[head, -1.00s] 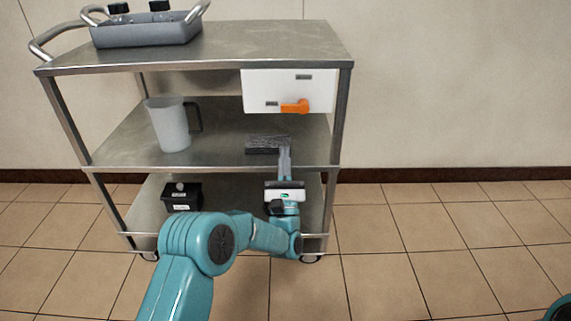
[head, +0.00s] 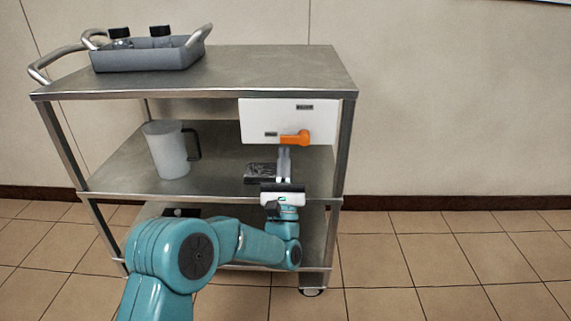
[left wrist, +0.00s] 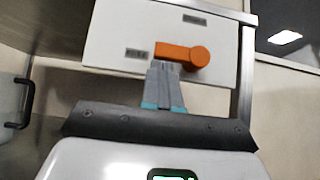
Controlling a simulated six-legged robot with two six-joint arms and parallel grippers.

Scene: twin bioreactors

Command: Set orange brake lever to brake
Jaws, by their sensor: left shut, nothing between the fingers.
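The orange brake lever (head: 296,138) sits on a white panel (head: 262,120) under the cart's top shelf. In the left wrist view the lever (left wrist: 183,53) lies about level, its round hub at the right and its arm pointing left toward a small label (left wrist: 136,53). Another label (left wrist: 194,20) is above the hub. My left gripper (head: 284,151) is shut and empty, just below the lever. In the left wrist view its fingertips (left wrist: 164,66) are at the lever arm's lower edge; I cannot tell whether they touch. My right gripper is not in view.
The metal cart (head: 270,72) carries a grey tray (head: 150,57) on top. A translucent jug (head: 168,150) stands on the middle shelf, left of my arm. A dark block (head: 259,174) lies on that shelf behind my gripper. Floor right of the cart is clear.

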